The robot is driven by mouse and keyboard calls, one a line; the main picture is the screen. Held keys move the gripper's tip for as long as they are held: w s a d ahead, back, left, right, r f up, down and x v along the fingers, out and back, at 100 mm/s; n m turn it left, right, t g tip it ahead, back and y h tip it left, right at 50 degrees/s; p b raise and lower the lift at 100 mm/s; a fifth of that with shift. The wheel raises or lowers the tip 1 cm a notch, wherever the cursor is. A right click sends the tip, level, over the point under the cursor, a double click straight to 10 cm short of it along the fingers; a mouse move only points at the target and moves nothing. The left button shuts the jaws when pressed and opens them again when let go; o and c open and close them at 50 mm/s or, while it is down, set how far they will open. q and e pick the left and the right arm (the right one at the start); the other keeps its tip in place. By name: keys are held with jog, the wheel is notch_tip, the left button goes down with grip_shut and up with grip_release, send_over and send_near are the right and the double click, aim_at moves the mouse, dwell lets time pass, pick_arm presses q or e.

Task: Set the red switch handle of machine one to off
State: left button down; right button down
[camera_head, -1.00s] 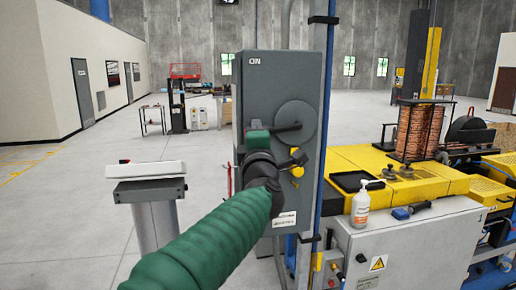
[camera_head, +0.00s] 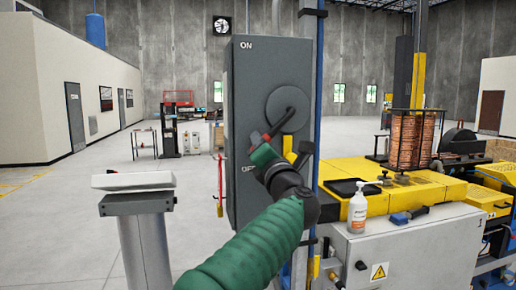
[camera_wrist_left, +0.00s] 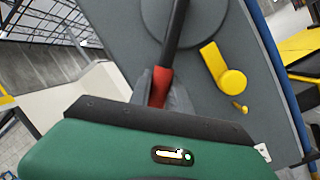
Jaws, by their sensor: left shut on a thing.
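The grey switch box of machine one (camera_head: 252,85) stands upright in front of me, with "ON" lettered at its top and partly hidden lettering lower down. The black lever (camera_head: 278,126) slants down and left from the round grey disc (camera_head: 288,105). Its red handle (camera_head: 256,137) is at the lever's lower end. My left gripper (camera_head: 259,143) is shut on this handle. In the left wrist view, the fingers (camera_wrist_left: 161,92) close around the red handle (camera_wrist_left: 160,82), with the lever running up from it. My right gripper is not in view.
A yellow latch (camera_head: 289,148) sticks out below the disc. A blue post (camera_head: 319,90) stands right of the box. A pedestal (camera_head: 137,205) stands at the left.

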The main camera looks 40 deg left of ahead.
pick_arm(q)
jog(key=shift+d+r, duration=0.1)
dwell(0.4)
jog(key=c, duration=1.5)
grip_release()
jog(key=shift+w, duration=0.1)
jog(key=shift+o, duration=1.3)
jog(key=shift+w, duration=0.2)
jog(key=shift+o, duration=0.2)
jog(key=shift+w+f, duration=0.15)
jog(key=shift+f, duration=0.1)
jog(key=shift+s, duration=0.3)
jog(key=b+v, duration=0.4)
jog(key=v, duration=1.2)
jog(key=shift+d+b, duration=0.25)
jog(key=shift+b, duration=0.05)
jog(key=shift+f, duration=0.1)
